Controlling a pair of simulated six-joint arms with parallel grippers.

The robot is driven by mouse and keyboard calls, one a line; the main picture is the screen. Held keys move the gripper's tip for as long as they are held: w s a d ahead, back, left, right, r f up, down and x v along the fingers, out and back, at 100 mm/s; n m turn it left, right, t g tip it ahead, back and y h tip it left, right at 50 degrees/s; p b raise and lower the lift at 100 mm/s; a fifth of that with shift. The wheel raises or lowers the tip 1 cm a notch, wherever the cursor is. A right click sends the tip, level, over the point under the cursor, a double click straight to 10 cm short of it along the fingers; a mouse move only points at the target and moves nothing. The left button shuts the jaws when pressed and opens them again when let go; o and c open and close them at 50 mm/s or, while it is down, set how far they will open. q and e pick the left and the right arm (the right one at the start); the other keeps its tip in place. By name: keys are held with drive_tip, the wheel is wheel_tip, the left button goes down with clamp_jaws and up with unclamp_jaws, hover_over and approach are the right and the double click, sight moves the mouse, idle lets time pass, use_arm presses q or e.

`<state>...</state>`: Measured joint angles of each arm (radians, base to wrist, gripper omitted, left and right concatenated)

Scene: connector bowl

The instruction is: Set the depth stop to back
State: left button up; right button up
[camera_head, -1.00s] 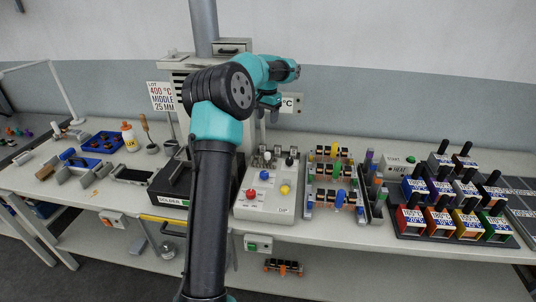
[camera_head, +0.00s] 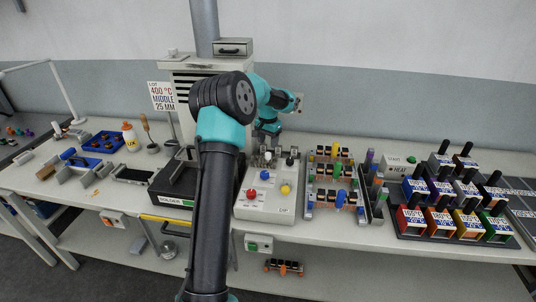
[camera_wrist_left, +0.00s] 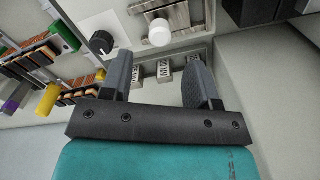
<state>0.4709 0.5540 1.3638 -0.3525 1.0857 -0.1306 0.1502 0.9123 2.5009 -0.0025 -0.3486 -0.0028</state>
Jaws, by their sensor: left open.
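The depth stop appears to be the white round knob (camera_wrist_left: 160,33) in a metal slot (camera_wrist_left: 168,15) on the control box, in the left wrist view. Several small label plates (camera_wrist_left: 165,70) stand in a row beside the slot. My left gripper (camera_wrist_left: 158,62) is open and empty, its fingers spread over the label plates, with the white knob just beyond the fingertips. No contact shows. In the head view the left gripper (camera_head: 268,138) points down over the back edge of the light control box (camera_head: 262,209). My right gripper is not in view.
A black knob (camera_wrist_left: 102,41) lies close to one finger. The control box also carries a red knob (camera_head: 251,194), a blue knob (camera_head: 264,175) and a yellow knob (camera_head: 285,189). A connector rack (camera_head: 331,212) stands to the right, the black solder unit (camera_head: 171,188) to the left.

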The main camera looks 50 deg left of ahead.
sight(268, 153)
use_arm(q)
wheel_tip(268, 153, down, 7)
drive_tip(key=shift+r, duration=0.2)
drive_tip(key=shift+c, duration=0.5)
clamp_jaws()
